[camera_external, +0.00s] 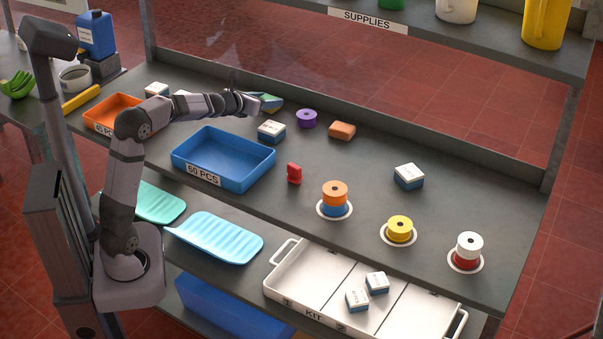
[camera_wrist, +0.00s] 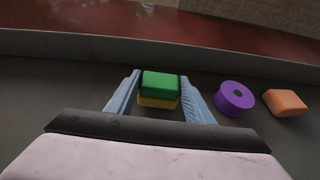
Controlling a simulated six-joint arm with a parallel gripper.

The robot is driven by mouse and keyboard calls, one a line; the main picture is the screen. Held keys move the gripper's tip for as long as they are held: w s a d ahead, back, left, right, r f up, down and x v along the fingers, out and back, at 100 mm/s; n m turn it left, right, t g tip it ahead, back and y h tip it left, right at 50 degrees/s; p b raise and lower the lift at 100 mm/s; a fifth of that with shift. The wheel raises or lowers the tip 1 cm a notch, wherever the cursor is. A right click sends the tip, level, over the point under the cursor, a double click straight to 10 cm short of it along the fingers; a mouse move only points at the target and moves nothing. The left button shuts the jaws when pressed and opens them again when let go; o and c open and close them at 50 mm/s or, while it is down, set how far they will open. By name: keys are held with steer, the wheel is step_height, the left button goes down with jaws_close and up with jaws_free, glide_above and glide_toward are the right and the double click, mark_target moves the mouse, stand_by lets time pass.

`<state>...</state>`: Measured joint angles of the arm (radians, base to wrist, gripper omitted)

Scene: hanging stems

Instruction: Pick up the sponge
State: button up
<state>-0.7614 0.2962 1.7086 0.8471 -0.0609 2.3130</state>
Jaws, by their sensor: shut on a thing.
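The sponge (camera_wrist: 160,86), with a green top and a yellow underside, sits between the two blue-grey fingers of my gripper (camera_wrist: 160,79) in the wrist view. The fingers are shut on its left and right sides. In the external view the sponge (camera_external: 272,102) shows only partly at the back of the bench, with my gripper (camera_external: 262,102) at it. I cannot tell whether it touches the bench top.
A purple spool (camera_external: 306,118) and an orange block (camera_external: 342,131) lie to the right of the sponge. A white-and-blue box (camera_external: 271,131) is just in front. A blue bin (camera_external: 222,180) stands nearer. The raised back edge of the bench runs behind.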

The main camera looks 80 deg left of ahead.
steer(key=shift+r+p, duration=0.6)
steer(key=shift+r, duration=0.25)
steer(key=shift+r+p, duration=0.8)
steer(key=shift+r, duration=0.1)
steer(key=s+a+p, duration=0.1)
steer(key=s+a, duration=0.3)
steer(key=s+a+p, duration=0.2)
steer(key=s+a, duration=0.2)
steer(key=s+a+p, duration=0.1)
steer(key=s+a, duration=0.3)
steer(key=shift+s+a+f+p, duration=0.3)
steer(key=shift+s+a+p, duration=0.05)
steer(key=shift+a, duration=0.05)
